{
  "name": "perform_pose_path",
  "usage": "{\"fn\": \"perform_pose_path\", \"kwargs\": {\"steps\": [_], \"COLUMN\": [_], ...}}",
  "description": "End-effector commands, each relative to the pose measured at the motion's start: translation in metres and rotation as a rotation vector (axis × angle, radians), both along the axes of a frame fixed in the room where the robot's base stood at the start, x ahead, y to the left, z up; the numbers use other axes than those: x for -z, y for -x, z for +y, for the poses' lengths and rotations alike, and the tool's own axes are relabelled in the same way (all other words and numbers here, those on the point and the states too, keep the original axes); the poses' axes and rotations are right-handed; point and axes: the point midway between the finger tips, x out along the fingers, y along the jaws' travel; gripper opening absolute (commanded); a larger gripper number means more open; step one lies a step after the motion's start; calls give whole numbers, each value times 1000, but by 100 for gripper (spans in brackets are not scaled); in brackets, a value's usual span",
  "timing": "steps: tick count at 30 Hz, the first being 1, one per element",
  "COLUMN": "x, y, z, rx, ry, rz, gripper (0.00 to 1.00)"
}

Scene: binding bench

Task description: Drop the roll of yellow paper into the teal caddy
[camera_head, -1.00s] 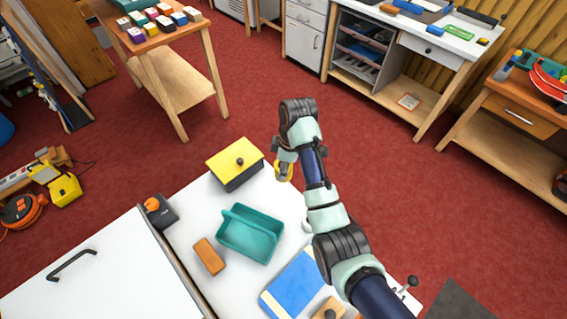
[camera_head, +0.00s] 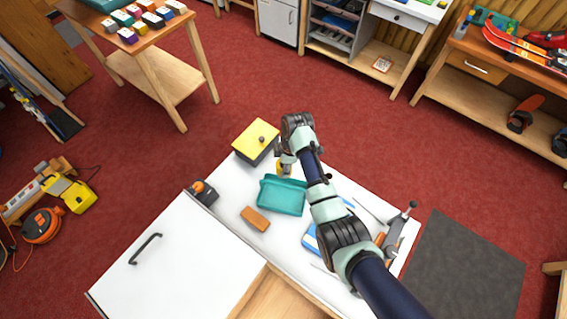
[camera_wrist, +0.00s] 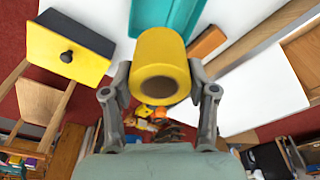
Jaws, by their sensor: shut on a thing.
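My gripper (camera_wrist: 158,98) is shut on the roll of yellow paper (camera_wrist: 160,62), which sits between its two fingers in the wrist view. In the head view the roll (camera_head: 280,168) is a small yellow patch beside my gripper (camera_head: 284,170), partly hidden by it. The teal caddy (camera_head: 283,196) stands on the white bench top just below the roll in the head view. In the wrist view part of the caddy (camera_wrist: 166,12) shows at the top, beyond the roll. The roll appears held up, apart from the caddy.
A box with a yellow lid and dark knob (camera_head: 256,139) stands at the bench's far corner. A brown block (camera_head: 255,219) lies near the caddy. A dark device with an orange knob (camera_head: 202,191) is at the left. A blue item (camera_head: 311,238) lies partly under my arm.

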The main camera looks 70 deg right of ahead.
Motion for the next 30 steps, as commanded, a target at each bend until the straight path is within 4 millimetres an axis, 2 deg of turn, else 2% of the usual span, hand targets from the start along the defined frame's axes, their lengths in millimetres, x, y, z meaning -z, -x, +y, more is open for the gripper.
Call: {"fn": "perform_pose_path", "kwargs": {"steps": [1, 9, 19, 20, 21, 25, 30], "x": [12, 48, 50, 50, 50, 50, 50], "y": [0, 0, 0, 0, 0, 0, 0], "z": [0, 0, 0, 0, 0, 0, 0], "rx": [0, 0, 0, 0, 0, 0, 0], "ry": [0, 0, 0, 0, 0, 0, 0], "rz": [0, 0, 0, 0, 0, 0, 0], "gripper": [23, 23, 23, 59, 66, 87, 87]}}
